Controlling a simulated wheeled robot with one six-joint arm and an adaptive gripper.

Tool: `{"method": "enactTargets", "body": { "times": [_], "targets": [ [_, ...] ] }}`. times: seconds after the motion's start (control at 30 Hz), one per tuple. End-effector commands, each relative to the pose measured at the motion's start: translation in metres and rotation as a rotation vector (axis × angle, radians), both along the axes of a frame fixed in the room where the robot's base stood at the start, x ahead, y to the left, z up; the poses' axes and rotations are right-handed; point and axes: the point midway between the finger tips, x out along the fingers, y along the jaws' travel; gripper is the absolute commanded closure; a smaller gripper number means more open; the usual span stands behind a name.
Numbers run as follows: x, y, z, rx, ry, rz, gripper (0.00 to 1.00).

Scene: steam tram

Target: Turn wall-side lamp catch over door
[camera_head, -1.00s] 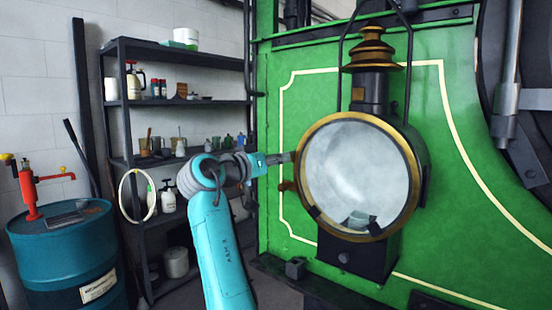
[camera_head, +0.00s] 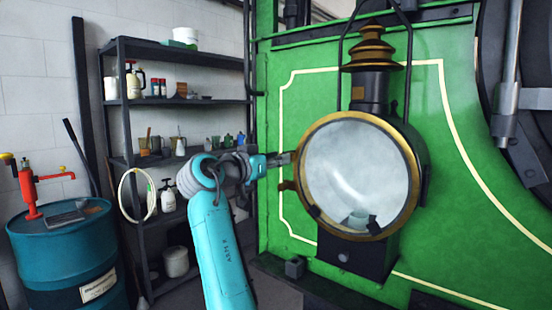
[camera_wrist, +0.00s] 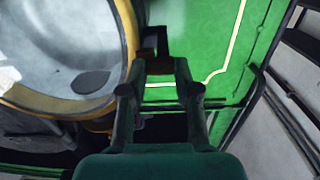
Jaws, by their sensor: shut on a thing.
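The big round lamp (camera_head: 355,175) with a brass rim and glass door stands against the green tram wall. My gripper (camera_head: 288,159) is at the lamp's left edge in the head view, with its fingertips at the rim. In the wrist view my gripper (camera_wrist: 161,68) is shut on a small dark catch (camera_wrist: 153,40) beside the lamp's brass rim (camera_wrist: 128,30). The fingers hide part of the catch, so its exact turn is hard to tell. A brown knob (camera_head: 287,186) sticks out from the rim just below my fingertips.
The green wall (camera_head: 450,190) with a cream line stands close behind the lamp. A dark shelf rack (camera_head: 180,102) with bottles and jars is at the back left. A blue drum (camera_head: 65,260) with a red pump stands at the far left.

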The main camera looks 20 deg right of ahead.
Motion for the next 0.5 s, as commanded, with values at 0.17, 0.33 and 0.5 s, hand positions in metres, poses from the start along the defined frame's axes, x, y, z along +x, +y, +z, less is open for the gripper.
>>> {"method": "enactTargets", "body": {
  "times": [0.17,0.33,0.5],
  "targets": [
    [-0.0001,0.0007,0.0028,-0.002,-0.005,0.003,0.44],
    [0.0,0.0005,0.0015,-0.001,-0.002,0.002,0.44],
    [-0.0018,0.0034,0.0009,-0.001,-0.002,0.002,0.44]
  ]
}}
